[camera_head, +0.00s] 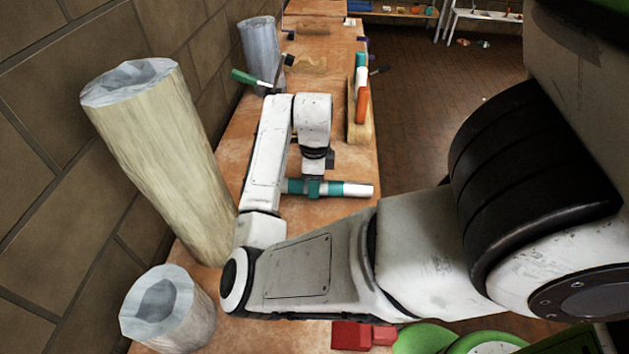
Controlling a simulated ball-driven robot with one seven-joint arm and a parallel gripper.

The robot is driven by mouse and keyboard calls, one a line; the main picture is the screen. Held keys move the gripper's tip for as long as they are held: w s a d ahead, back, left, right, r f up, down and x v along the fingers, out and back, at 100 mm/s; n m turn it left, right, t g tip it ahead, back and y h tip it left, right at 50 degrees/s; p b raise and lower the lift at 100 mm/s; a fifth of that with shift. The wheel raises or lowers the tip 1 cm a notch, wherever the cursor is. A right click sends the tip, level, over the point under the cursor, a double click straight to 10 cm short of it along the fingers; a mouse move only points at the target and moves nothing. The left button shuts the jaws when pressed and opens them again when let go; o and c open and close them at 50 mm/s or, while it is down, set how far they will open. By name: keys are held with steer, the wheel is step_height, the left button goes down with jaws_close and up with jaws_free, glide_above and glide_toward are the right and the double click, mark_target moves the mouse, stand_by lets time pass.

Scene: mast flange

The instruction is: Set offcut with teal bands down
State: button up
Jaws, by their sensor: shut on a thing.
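The offcut with teal bands (355,190) is a white rod with teal bands, lying level and running left to right in the middle of the picture. My gripper (314,183) is shut on it near its middle, pointing down from my arm. The bench (345,216) with an orange-brown top is below. I cannot tell whether the offcut touches the bench top or hangs just above it. Part of its left end is close to my white arm link.
A tall pale column (165,150) and a shorter grey cylinder (172,310) stand left by the brick wall. Another grey cylinder (260,50) stands farther back. An orange-and-teal item (362,90) is at the right edge. Red blocks (360,336) lie at the front.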

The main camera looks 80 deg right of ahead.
steer(key=o, duration=1.2)
steer(key=shift+c, duration=0.2)
step_height(320, 180, up, 12)
steer(key=p, duration=0.1)
steer(key=shift+r, duration=0.1)
